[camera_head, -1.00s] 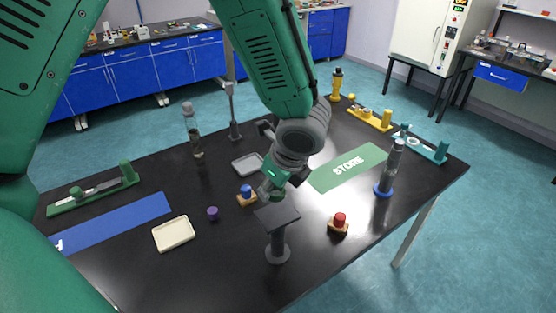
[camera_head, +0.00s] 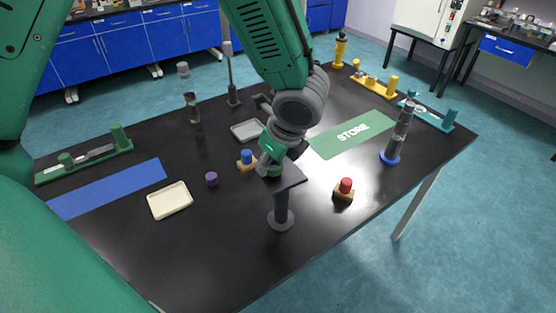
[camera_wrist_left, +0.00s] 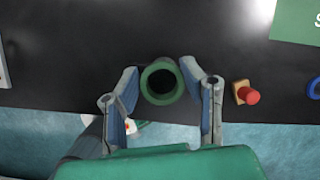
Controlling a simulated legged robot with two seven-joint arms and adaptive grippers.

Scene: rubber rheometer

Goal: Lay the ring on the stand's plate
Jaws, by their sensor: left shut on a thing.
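The green ring (camera_wrist_left: 160,97) is a short hollow cylinder between the fingers of my left gripper (camera_wrist_left: 162,82) in the wrist view. In the head view my left gripper (camera_head: 268,166) is shut on it, and the ring (camera_head: 274,171) shows partly behind the fingers. The stand (camera_head: 282,212) is dark grey and upright, with a flat square plate (camera_head: 291,177) on top. The ring is at the plate's back-left edge in the head view. I cannot tell whether it touches the plate. My right gripper is not in view.
A red button on a wooden block (camera_head: 344,190) stands right of the stand. A blue-topped block (camera_head: 246,161) and a purple knob (camera_head: 212,179) are to the left, with a cream tray (camera_head: 170,201).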

